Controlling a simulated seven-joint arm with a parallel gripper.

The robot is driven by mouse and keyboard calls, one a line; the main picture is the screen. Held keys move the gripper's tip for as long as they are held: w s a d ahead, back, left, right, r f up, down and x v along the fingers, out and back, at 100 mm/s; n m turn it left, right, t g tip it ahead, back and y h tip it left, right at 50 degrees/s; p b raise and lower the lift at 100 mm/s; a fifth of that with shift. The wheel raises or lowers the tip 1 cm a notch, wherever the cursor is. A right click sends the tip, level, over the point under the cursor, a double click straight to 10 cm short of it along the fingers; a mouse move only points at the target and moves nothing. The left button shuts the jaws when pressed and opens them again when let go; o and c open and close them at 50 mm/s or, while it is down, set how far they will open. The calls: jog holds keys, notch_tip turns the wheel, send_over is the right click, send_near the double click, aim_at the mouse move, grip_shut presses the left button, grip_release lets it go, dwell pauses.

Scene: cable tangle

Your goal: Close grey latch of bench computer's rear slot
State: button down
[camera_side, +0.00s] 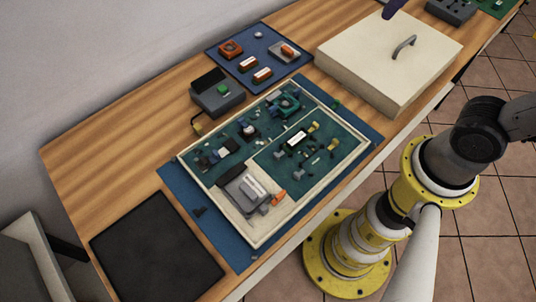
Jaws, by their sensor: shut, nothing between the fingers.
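The bench computer appears to be the open cream-framed tray (255,241) with green circuit boards inside, lying on a blue mat. A grey unit (235,184) with a white label sits in its near-left corner, with a small orange piece (279,198) beside it. The grey latch and the rear slot are too small to make out, so I cannot tell how the latch stands. A dark purple tip (393,8), seemingly the end of my gripper, shows at the top edge above the cream box. It looks shut and empty, well away from the tray; the rest of it is out of frame.
The cream box (375,62) with a grey handle stands behind and right of the tray. A grey device (216,97) with a green button and a blue mat (233,68) with small parts lie behind it. A black pad (155,250) lies front left. Bare wood is at left.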

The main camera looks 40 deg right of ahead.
jog(key=w+a+f+n+g, duration=0.1)
jog(key=w+a+n+g, duration=0.1)
jog(key=w+a+n, duration=0.4)
jog(key=n+g+h, duration=0.2)
jog(key=n+h, duration=0.1)
jog(key=n, duration=0.1)
send_over(273, 162)
jog(key=w+a, duration=0.3)
jog(key=w, duration=0.2)
notch_tip(273, 162, down, 11)
jog(key=s+a+f+n+h, duration=0.1)
jog(key=s+a+f+n, duration=0.2)
jog(key=s+a+f, duration=0.4)
jog(key=x, duration=0.3)
jog(key=w+x, duration=0.1)
jog(key=x, duration=0.3)
jog(key=w+x, duration=0.1)
jog(key=x, duration=0.2)
jog(key=shift+d+f, duration=0.25)
jog(key=shift+d, duration=0.15)
jog(key=shift+d+r, duration=0.1)
jog(key=shift+d, duration=1.85)
